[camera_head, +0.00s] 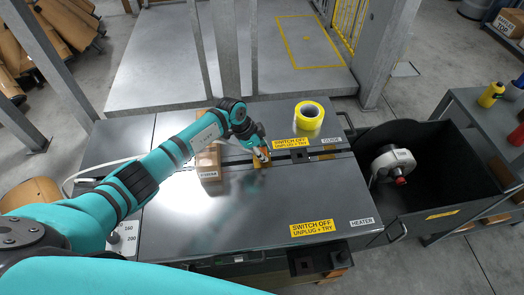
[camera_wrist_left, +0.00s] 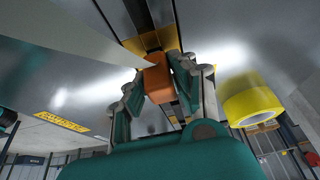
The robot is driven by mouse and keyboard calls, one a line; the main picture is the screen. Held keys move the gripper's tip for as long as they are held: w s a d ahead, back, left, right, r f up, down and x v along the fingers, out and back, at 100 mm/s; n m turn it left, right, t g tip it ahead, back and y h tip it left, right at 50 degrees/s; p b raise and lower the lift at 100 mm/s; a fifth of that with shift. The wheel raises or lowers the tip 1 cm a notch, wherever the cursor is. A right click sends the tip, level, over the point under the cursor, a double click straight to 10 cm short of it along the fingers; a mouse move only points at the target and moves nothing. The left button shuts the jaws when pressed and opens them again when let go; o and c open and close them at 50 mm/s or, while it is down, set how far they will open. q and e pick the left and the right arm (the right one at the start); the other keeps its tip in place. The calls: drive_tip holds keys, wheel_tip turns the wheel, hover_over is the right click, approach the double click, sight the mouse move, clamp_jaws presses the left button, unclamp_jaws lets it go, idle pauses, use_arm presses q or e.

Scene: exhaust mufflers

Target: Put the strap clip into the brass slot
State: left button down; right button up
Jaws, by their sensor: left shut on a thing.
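My left gripper (camera_head: 263,154) is above the middle of the grey bench top. In the left wrist view my left gripper (camera_wrist_left: 158,88) is shut on an orange block-shaped piece (camera_wrist_left: 157,84), which I take to be the strap clip. Brass-coloured plates (camera_wrist_left: 169,38) flank the dark groove just beyond the clip, and the brass also shows under the gripper in the head view (camera_head: 261,163). The clip looks close to the brass slot. I cannot tell whether it touches or enters it, as its far end is hidden. My right gripper is not in view.
A cardboard box (camera_head: 208,162) stands just left of the gripper. A yellow tape roll (camera_head: 309,113) lies behind on the right. A dark bin (camera_head: 437,165) with a white-and-grey device (camera_head: 393,161) stands at the right. The front of the bench top is clear.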

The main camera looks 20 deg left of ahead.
use_arm(q)
drive_tip(key=shift+f, duration=0.45)
drive_tip(key=c, duration=1)
unclamp_jaws()
drive_tip(key=shift+a+r, duration=0.1)
drive_tip(key=shift+r, duration=0.1)
drive_tip(key=v, duration=1.1)
drive_tip(key=shift+r, duration=0.3)
drive_tip(key=shift+s+a, duration=0.1)
